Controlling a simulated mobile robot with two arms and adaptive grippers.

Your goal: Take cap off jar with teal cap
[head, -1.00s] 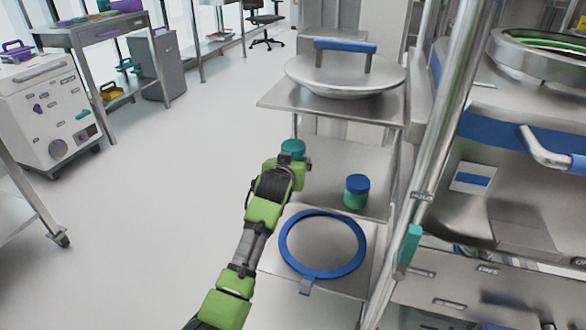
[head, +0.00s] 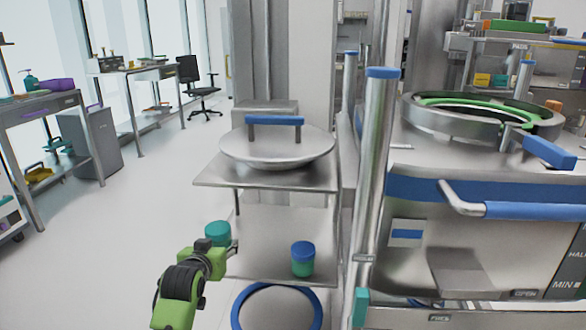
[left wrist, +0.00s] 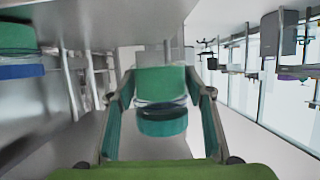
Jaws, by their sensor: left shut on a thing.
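The jar with the teal cap (head: 217,231) is at the left edge of the middle shelf in the head view. In the left wrist view it appears upside down, with its green body (left wrist: 163,84) above and its teal cap (left wrist: 162,122) below. The cap sits at the jar's mouth. My left gripper (left wrist: 160,88) is shut on the jar, with one finger on each side of it. In the head view my left gripper (head: 221,252) covers the jar's lower part. I cannot tell whether the jar touches the shelf. My right gripper is not in view.
A jar with a blue cap (head: 303,259) stands to the right on the same shelf (head: 262,243). Above is a shelf with a round metal lid (head: 277,150). A blue ring (head: 238,310) lies below. A metal post (head: 376,180) and a large machine (head: 480,250) stand right.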

